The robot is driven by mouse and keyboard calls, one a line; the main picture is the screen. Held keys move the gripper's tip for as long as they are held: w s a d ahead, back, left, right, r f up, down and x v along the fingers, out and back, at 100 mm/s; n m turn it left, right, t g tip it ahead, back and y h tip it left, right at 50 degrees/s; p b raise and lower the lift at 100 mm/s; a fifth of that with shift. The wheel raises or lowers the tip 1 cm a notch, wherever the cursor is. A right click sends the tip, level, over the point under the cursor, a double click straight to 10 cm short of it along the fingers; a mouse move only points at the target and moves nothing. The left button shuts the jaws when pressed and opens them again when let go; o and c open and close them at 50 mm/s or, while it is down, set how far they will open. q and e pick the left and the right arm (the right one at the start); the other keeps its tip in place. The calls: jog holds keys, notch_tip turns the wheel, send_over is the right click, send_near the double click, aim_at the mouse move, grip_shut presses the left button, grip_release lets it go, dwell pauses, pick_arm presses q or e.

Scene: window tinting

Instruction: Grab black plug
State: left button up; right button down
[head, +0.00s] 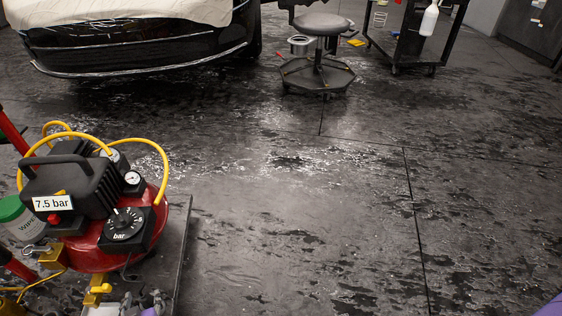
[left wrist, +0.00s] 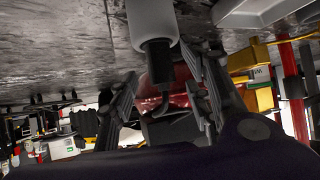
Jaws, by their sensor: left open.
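In the left wrist view, a black plug-like piece (left wrist: 158,62) sits at the end of a light grey cylinder (left wrist: 152,22). A thin dark bent part, possibly its cable, continues below it. My left gripper (left wrist: 163,88) is open, with one dark finger on each side of the black piece in the picture. I see no contact, and the depth between them is unclear. In the head view my left gripper (head: 143,303) shows only partly at the bottom edge, by the compressor. I cannot make out the plug there. My right gripper is out of view.
A red compressor (head: 85,243) with a yellow hose and a "7.5 bar" label stands on a dark platform (head: 182,240) at left. A stool (head: 318,65), a covered black car (head: 140,45) and a cart (head: 415,35) stand behind. The wet-looking floor (head: 320,220) is clear at centre and right.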

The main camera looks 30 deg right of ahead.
pick_arm(q)
jog(key=shift+w, duration=0.15)
grip_shut()
dwell(0.4)
